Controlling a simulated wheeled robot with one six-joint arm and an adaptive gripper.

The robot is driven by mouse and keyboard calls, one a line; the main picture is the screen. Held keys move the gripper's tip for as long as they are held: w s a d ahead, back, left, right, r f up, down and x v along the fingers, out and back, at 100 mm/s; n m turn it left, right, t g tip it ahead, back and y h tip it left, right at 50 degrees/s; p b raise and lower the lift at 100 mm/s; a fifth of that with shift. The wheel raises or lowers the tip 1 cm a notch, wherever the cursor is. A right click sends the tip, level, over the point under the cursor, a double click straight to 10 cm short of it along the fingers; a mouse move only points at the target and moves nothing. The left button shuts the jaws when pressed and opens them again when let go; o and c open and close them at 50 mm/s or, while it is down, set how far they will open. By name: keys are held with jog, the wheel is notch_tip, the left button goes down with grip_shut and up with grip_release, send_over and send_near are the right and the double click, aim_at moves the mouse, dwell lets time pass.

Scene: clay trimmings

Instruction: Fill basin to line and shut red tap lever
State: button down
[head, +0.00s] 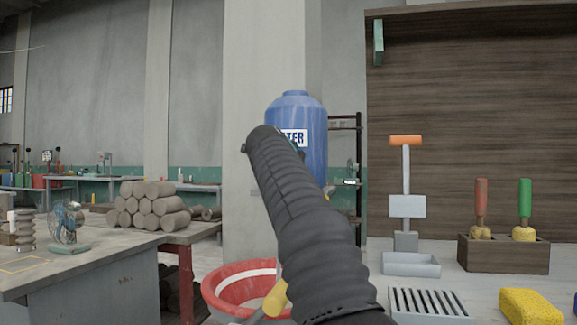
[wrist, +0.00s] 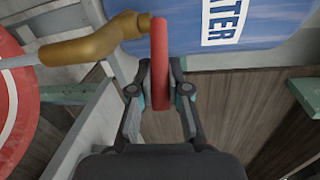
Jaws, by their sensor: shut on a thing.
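My gripper (wrist: 160,92) is shut on the red tap lever (wrist: 160,50) in the wrist view, with one finger on each side of it. The lever joins the brass tap (wrist: 95,45). A pale grey-white stream (wrist: 18,61) runs from the tap's spout towards the basin. The red basin (wrist: 12,130) with its white band is cut off at the left edge. In the head view the basin (head: 215,290) stands low, partly behind my arm. The water level is not clear in either view. In the head view my arm hides the lever and my gripper.
The blue water tank (head: 308,170) stands behind my arm. A worktable (head: 110,265) with stacked clay rolls (head: 140,205) is at left. At right a bench holds a tool block (head: 500,255), a grille (head: 428,302) and a yellow sponge (head: 530,306).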

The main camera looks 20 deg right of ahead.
dwell(0.3)
jog(key=c, duration=1.1)
grip_release()
jog(key=v, duration=1.2)
